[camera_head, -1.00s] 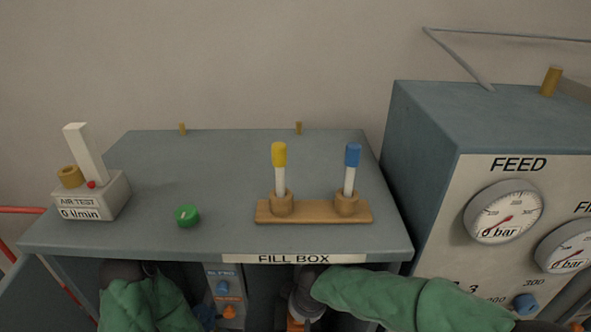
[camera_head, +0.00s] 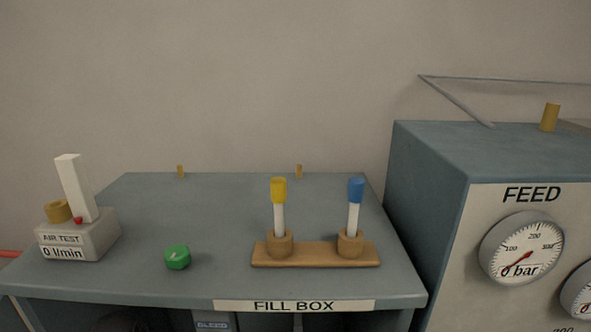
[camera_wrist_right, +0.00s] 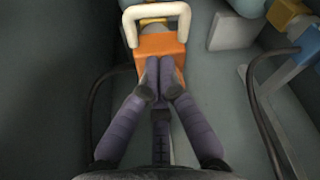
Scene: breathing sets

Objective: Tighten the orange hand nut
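In the right wrist view an orange block-like part (camera_wrist_right: 160,45) with a cream loop handle (camera_wrist_right: 155,14) sits beyond my fingers. I cannot tell if this orange part is the hand nut itself. My right gripper (camera_wrist_right: 160,64) has its two fingertips drawn together in front of the orange part, overlapping its lower middle. Nothing shows clearly between the tips, and whether they touch the orange part is hard to tell. The head view shows neither gripper, and the space under the fill box top is mostly cut off.
The fill box top (camera_head: 215,215) carries an air test unit (camera_head: 78,235), a green knob (camera_head: 177,257) and a wooden stand (camera_head: 315,256) with yellow-capped and blue-capped tubes. The feed cabinet (camera_head: 430,185) with gauges stands right. Dark hoses (camera_wrist_right: 262,115) run beside my right gripper.

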